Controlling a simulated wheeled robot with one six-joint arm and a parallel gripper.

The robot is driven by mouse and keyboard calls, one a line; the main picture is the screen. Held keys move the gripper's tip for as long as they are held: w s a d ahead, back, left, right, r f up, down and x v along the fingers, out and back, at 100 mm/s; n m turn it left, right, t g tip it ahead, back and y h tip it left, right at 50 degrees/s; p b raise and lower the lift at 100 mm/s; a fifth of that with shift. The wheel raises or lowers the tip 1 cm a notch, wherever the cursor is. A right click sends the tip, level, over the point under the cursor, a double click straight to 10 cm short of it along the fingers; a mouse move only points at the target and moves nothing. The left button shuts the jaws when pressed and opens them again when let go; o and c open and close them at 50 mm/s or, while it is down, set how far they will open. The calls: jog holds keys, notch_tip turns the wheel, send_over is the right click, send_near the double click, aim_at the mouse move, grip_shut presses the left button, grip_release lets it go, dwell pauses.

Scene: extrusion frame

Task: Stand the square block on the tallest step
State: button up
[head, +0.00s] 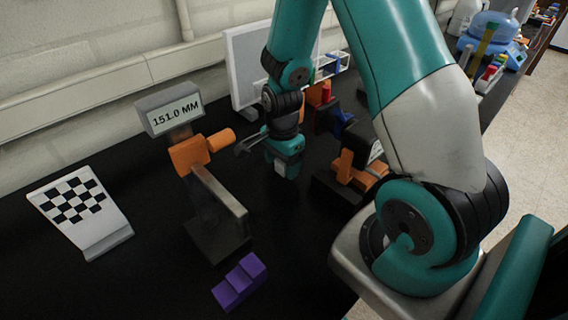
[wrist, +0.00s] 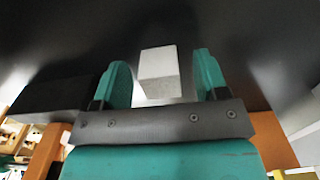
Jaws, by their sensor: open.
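A pale grey square block (wrist: 158,72) stands on the black bench top between the fingers of my gripper (wrist: 162,86) in the wrist view, with a gap on each side. In the head view my gripper (head: 285,160) points down at the bench, and a small pale part of the block (head: 280,168) shows at its fingers. The rest of the block is hidden there. The purple steps (head: 240,283) stand at the front of the bench, clear of my gripper; the tallest step is at their right end.
A gauge with a "151.0 MM" display (head: 172,110) and orange parts stands left of my gripper. A checkered board (head: 75,208) leans at the far left. Orange and black fixtures (head: 352,172) stand close on the right. Bare black bench lies between gripper and steps.

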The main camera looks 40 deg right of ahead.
jog(key=c, duration=1.1)
jog(key=shift+s+r+b, duration=0.1)
jog(key=shift+r+b, duration=0.3)
jog(key=shift+r, duration=9.6)
